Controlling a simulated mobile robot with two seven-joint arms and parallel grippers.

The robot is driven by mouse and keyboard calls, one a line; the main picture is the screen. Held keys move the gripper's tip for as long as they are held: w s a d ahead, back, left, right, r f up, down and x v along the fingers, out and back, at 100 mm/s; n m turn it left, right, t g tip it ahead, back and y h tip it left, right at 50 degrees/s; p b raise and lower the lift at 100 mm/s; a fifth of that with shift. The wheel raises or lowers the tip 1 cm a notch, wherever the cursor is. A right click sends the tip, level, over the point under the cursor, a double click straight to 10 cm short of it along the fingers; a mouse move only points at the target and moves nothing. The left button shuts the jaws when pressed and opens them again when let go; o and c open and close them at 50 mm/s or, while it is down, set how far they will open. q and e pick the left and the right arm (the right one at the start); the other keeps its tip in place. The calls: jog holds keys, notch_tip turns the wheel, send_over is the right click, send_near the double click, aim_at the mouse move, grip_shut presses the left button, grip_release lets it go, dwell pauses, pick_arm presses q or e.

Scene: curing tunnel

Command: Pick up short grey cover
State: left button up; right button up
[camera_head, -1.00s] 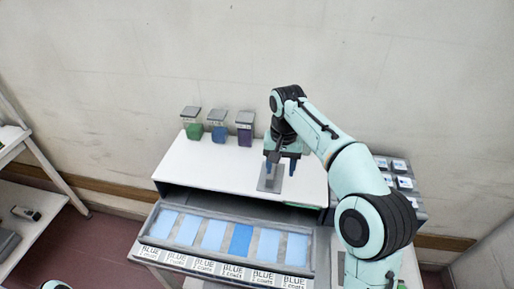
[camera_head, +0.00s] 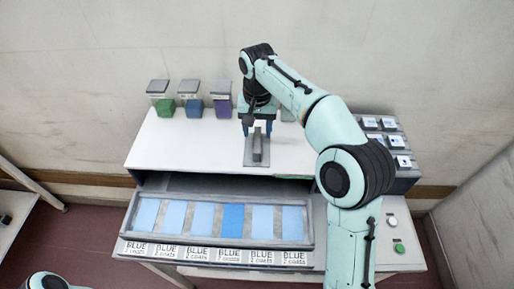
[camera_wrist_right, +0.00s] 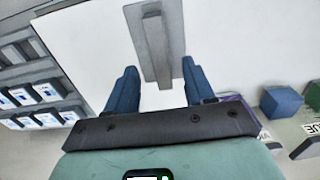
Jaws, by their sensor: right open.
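The short grey cover is a flat grey plate with a raised bar handle (camera_head: 257,150). It lies on the white top of the tunnel housing. My right gripper (camera_head: 256,131) points down over its far end, open and empty, with its blue fingers spread to either side of the bar. In the right wrist view the cover (camera_wrist_right: 156,45) lies beyond and between the open fingertips (camera_wrist_right: 159,70). I cannot tell how high the fingers are above it. My left gripper is out of view.
A tray (camera_head: 132,216) of blue panels sits in front. A dark rack (camera_head: 403,181) with white-labelled blocks stands right. Bare white surface lies left of the cover.

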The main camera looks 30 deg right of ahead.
aim_at(257, 139)
notch_tip(257, 139, down, 5)
jog(key=shift+s+r+b, duration=0.1)
jog(key=shift+s+b, duration=0.05)
jog(key=shift+b, duration=0.4)
grip_shut()
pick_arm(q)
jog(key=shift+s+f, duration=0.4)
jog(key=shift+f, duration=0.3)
pick_arm(e)
jog(key=shift+r, duration=0.1)
